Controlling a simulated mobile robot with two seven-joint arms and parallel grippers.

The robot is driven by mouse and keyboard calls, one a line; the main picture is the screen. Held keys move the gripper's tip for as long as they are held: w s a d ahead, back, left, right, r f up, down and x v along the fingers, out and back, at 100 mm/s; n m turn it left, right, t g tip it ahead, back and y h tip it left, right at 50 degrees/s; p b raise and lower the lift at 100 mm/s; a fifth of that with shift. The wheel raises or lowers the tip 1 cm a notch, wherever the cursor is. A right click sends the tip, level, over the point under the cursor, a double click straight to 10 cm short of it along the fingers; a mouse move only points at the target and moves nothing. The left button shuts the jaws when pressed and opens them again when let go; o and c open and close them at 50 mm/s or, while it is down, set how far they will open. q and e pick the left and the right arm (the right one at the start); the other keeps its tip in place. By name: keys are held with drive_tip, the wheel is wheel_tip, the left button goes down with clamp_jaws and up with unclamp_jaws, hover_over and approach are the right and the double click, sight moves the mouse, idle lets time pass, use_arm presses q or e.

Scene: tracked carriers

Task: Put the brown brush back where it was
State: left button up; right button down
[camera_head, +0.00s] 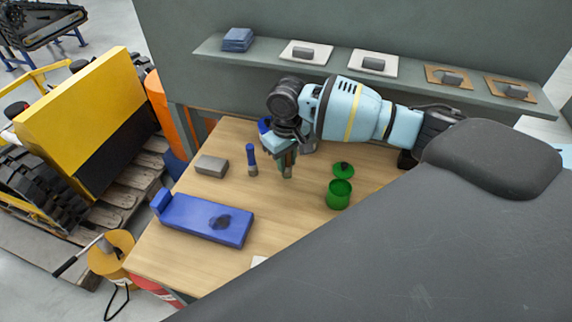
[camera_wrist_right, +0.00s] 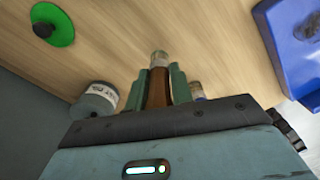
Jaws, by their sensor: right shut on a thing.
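The brown brush (camera_wrist_right: 158,88) is in the right wrist view, its brown handle between the two green fingers and its metal band toward the table. My right gripper (camera_wrist_right: 159,86) is shut on it. In the head view the right gripper (camera_head: 287,170) points down over the wooden table, right of the blue brush (camera_head: 251,158), which stands upright. The fingers mostly hide the brown brush there. I cannot tell whether its tip touches the table. My left gripper is not in view.
A blue tray (camera_head: 190,215) with a dark patch lies at the front left, a grey block (camera_head: 212,165) behind it. A green can (camera_head: 339,196) and its green lid (camera_head: 343,170) are to the right. A labelled grey tin (camera_wrist_right: 97,100) is near the gripper. A shelf (camera_head: 330,66) runs behind.

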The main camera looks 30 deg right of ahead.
drive_tip(key=shift+f, duration=1.15)
drive_tip(key=shift+f, duration=0.1)
drive_tip(key=c, duration=1.2)
unclamp_jaws()
drive_tip(key=shift+c, duration=0.2)
wheel_tip(320, 180, up, 12)
drive_tip(key=shift+r+p, duration=0.1)
drive_tip(key=shift+p, duration=0.4)
